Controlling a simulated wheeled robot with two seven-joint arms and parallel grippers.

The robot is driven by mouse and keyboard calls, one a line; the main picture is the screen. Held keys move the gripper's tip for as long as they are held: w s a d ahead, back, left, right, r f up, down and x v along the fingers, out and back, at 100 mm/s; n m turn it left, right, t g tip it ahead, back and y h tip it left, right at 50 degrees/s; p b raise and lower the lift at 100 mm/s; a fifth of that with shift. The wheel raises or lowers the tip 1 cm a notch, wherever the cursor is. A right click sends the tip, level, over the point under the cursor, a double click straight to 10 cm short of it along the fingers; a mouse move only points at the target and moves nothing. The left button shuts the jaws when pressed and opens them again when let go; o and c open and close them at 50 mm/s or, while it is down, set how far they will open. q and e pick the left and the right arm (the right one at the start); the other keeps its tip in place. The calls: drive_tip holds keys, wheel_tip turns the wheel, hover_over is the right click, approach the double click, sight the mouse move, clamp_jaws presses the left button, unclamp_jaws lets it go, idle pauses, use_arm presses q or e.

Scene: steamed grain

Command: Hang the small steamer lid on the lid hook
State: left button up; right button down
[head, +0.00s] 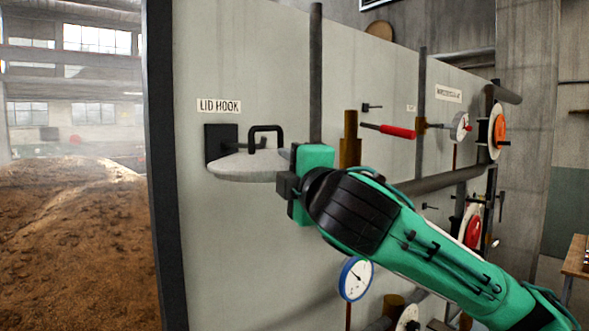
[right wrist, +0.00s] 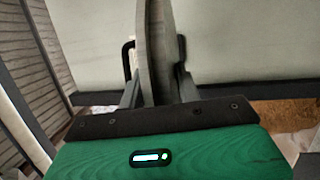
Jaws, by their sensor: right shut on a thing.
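The small steamer lid (head: 240,168) is a pale grey disc, seen nearly flat in the head view with its black loop handle (head: 266,130) upward. My right gripper (head: 289,182) is shut on the lid's right edge. In the right wrist view the lid (right wrist: 154,45) stands edge-on between the two fingers (right wrist: 157,92), with the black handle (right wrist: 128,60) to its left. The lid hook (head: 221,142) is a dark plate with a short peg on the wall. The peg overlaps the handle in the picture; I cannot tell whether it passes through. My left gripper is not in view.
A "LID HOOK" label (head: 219,106) is above the hook. A vertical pipe (head: 316,75) and a brass fitting (head: 350,140) stand close right of the lid. A red-handled lever (head: 397,131) and a blue-rimmed gauge (head: 355,278) are further right. A brown mound (head: 75,230) lies left.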

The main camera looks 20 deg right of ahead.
drive_tip(key=shift+w+a, duration=0.25)
drive_tip(key=shift+w, duration=0.35)
drive_tip(key=shift+w+a, duration=0.25)
drive_tip(key=shift+w, duration=0.35)
drive_tip(key=shift+w+a, duration=0.25)
drive_tip(key=shift+w, duration=0.35)
drive_tip(key=shift+w+a+f+b, duration=0.25)
drive_tip(key=shift+w+f+b, duration=0.1)
drive_tip(key=shift+w+f, duration=0.45)
drive_tip(key=shift+s, duration=0.1)
drive_tip(key=c, duration=0.9)
unclamp_jaws()
drive_tip(key=shift+f, duration=0.1)
drive_tip(key=shift+s+f, duration=0.1)
drive_tip(key=shift+f, duration=0.05)
